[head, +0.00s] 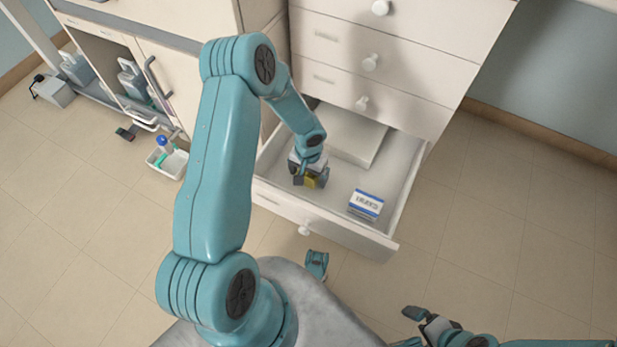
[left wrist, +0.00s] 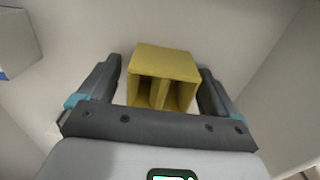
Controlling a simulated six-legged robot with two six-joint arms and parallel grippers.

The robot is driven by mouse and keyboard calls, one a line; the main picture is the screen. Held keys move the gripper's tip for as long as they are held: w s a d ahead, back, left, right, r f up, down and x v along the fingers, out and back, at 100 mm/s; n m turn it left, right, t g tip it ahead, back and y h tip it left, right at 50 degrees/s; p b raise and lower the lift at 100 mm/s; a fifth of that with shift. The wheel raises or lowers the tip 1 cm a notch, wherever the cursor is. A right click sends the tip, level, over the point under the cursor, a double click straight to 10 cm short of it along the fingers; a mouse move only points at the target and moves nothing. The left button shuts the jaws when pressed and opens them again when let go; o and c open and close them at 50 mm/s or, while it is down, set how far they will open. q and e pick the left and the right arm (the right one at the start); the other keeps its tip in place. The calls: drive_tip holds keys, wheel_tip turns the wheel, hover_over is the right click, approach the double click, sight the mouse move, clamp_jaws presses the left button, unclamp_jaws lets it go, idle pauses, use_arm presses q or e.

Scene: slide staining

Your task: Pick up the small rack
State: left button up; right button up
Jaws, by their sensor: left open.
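The small rack is a yellow block with open slots (left wrist: 165,62), lying in the open drawer (head: 345,238). In the head view the rack (head: 318,181) is partly hidden by my left gripper (head: 311,179). In the left wrist view my left gripper (left wrist: 160,68) is open, with one dark finger on each side of the rack. A narrow gap shows between the rack and each finger. My right gripper (head: 424,325) is at the bottom right of the head view, away from the drawer, and its jaw opening is unclear.
A white and blue box (head: 365,205) lies in the drawer to the right of the rack; its corner shows at the left wrist view's upper left (left wrist: 15,45). The drawer walls are close around. A white tub with bottles (head: 168,162) is on the left. The tiled floor is clear at right.

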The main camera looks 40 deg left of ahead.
use_arm(q)
drive_tip(key=c, duration=1.1)
drive_tip(key=shift+o, duration=0.2)
